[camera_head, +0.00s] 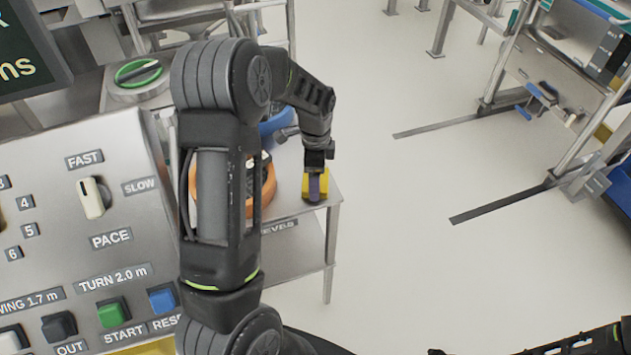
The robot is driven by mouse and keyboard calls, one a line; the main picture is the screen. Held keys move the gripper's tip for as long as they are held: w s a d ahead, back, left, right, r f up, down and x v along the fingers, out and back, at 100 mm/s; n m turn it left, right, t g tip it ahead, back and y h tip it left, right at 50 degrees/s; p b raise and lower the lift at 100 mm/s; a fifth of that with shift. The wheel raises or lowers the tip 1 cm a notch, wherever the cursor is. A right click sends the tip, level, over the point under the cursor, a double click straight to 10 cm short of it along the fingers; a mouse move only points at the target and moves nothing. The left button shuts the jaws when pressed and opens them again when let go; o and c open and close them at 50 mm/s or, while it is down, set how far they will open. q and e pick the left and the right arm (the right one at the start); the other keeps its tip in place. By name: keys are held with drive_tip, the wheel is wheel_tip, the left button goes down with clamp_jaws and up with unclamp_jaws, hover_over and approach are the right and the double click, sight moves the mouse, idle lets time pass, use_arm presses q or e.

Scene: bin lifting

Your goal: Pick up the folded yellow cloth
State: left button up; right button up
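The folded yellow cloth (324,183) lies near the right edge of a small grey metal table, right of the black arm in the middle. Yellow shows on both sides of that finger. I see the gripper from one side, so I cannot tell whether its fingers are apart or closed on the cloth. Part of my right arm (590,342) shows at the bottom right corner. Its gripper is not clearly visible.
The grey table (335,194) also holds an orange round object (269,187) and a blue item (277,122), partly hidden by my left arm. A control panel (150,215) with a knob and buttons fills the left. Open pale floor (410,220) lies to the right, with metal-framed racks beyond.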

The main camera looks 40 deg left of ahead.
use_arm(q)
drive_tip(key=shift+c, duration=0.4)
drive_tip(key=shift+r, duration=0.1)
wheel_tip(320, 180, up, 10)
drive_tip(key=b, duration=0.1)
idle(0.4)
